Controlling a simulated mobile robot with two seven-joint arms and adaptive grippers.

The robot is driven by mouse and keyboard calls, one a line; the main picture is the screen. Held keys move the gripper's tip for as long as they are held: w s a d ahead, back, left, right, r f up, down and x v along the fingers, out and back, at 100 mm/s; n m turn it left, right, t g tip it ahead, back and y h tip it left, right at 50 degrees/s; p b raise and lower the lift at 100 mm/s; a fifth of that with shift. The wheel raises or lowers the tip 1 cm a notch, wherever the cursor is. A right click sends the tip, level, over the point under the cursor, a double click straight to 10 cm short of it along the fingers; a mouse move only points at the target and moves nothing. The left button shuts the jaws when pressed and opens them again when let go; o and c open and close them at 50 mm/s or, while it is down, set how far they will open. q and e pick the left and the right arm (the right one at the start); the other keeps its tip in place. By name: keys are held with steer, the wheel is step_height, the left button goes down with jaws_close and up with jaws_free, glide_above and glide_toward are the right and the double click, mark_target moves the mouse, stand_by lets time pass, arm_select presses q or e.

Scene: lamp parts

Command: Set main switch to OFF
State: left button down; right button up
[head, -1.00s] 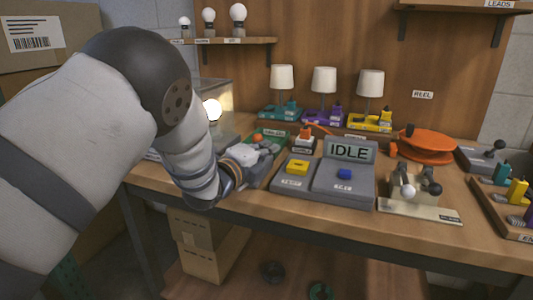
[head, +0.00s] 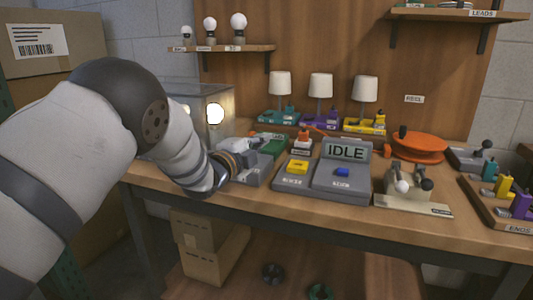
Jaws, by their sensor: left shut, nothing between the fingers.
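A small unit with an orange-red top (head: 303,134) and a label on its front stands behind the grey console; it looks like the main switch, but its label is too small to read and its lever position is unclear. My left gripper (head: 262,150) is shut and empty, left of that unit and apart from it. It is over the front of a green-topped part (head: 273,146), partly hiding it. Whether it touches that part is unclear. The grey console (head: 318,185) has a yellow button (head: 297,167), a blue button (head: 342,172) and a screen reading IDLE (head: 345,151). My right gripper is not in view.
A clear box with a glowing bulb (head: 215,113) stands behind my left wrist. Three lamps with white shades (head: 321,86) stand at the back. An orange reel (head: 418,145) and a lever fixture (head: 412,190) are to the right. The bench's front strip is mostly clear.

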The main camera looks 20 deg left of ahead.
mark_target(250, 133)
arm_select(q)
steer(key=a+n, duration=0.1)
steer(key=a+r+n, duration=0.1)
steer(key=n, duration=0.1)
steer(key=shift+w+r+p, duration=0.15)
steer(key=shift+r+p, duration=0.05)
steer(key=shift+p, duration=0.15)
steer(key=shift+a+r+n+t+y, duration=0.15)
steer(key=shift+a+n+t+y, duration=0.25)
steer(key=shift+n, duration=0.6)
steer(key=a+n, duration=0.1)
steer(key=n, duration=0.1)
steer(key=a+n, duration=0.1)
steer(key=n, duration=0.1)
steer(key=shift+a+t, duration=0.3)
steer(key=shift+a, duration=0.45)
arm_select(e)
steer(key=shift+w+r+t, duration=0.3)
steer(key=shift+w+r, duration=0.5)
arm_select(q)
steer(key=shift+a, duration=0.1)
steer(key=shift+p, duration=0.3)
